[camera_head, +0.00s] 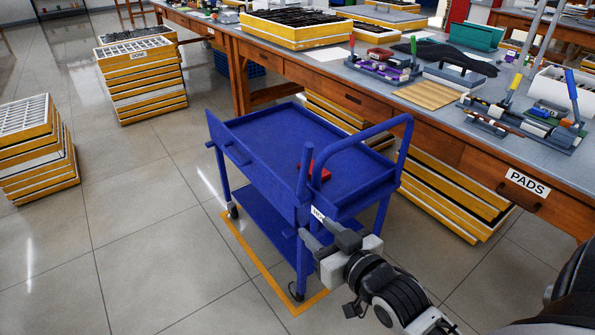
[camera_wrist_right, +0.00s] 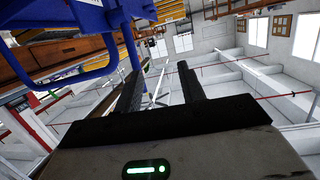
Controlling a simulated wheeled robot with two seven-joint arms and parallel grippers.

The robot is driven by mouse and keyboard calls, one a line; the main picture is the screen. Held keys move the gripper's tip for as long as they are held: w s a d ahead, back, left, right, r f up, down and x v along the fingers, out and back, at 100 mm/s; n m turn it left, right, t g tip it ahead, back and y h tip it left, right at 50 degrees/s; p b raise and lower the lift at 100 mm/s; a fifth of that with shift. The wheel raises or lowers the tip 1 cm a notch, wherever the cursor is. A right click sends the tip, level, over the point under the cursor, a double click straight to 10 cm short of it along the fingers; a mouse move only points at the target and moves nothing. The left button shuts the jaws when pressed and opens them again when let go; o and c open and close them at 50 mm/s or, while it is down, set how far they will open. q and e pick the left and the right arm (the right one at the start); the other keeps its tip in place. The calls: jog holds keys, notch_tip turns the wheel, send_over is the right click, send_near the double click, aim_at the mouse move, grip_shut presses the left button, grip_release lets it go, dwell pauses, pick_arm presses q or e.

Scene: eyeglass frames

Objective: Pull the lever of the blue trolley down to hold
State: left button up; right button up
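The blue trolley (camera_head: 265,135) stands on the floor in the middle of the head view. A blue upright bar with a rounded top, which looks like its lever (camera_head: 304,172), rises at the near end beside the looped push handle. A partly covered white label (camera_head: 317,212) is below it. My right gripper (camera_head: 314,230) is just below the label, close to the trolley's near end. Its fingers are apart and empty; I cannot tell whether they touch the trolley. In the wrist view the fingers (camera_wrist_right: 160,80) are spread, with blue trolley parts (camera_wrist_right: 85,20) at upper left. My left gripper is out of view.
A red object (camera_head: 318,170) lies on the trolley's top tray. A long workbench (camera_head: 475,150) with trays and fixtures runs behind and to the right. Stacked yellow trays (camera_head: 140,80) stand at left. Open tiled floor lies left of the trolley.

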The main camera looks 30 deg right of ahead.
jog(key=m+t+h+b, duration=0.1)
jog(key=t+h+b, duration=0.1)
send_near(309, 162)
jog(key=w, duration=0.6)
jog(key=w+d, duration=0.1)
jog(key=w, duration=0.2)
jog(key=shift+w+f+b, duration=0.15)
jog(key=shift+w+b, duration=0.2)
jog(key=shift+w, duration=0.65)
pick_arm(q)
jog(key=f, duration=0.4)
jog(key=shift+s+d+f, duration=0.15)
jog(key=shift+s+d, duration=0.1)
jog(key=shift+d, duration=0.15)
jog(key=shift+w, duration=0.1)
pick_arm(e)
grip_shut()
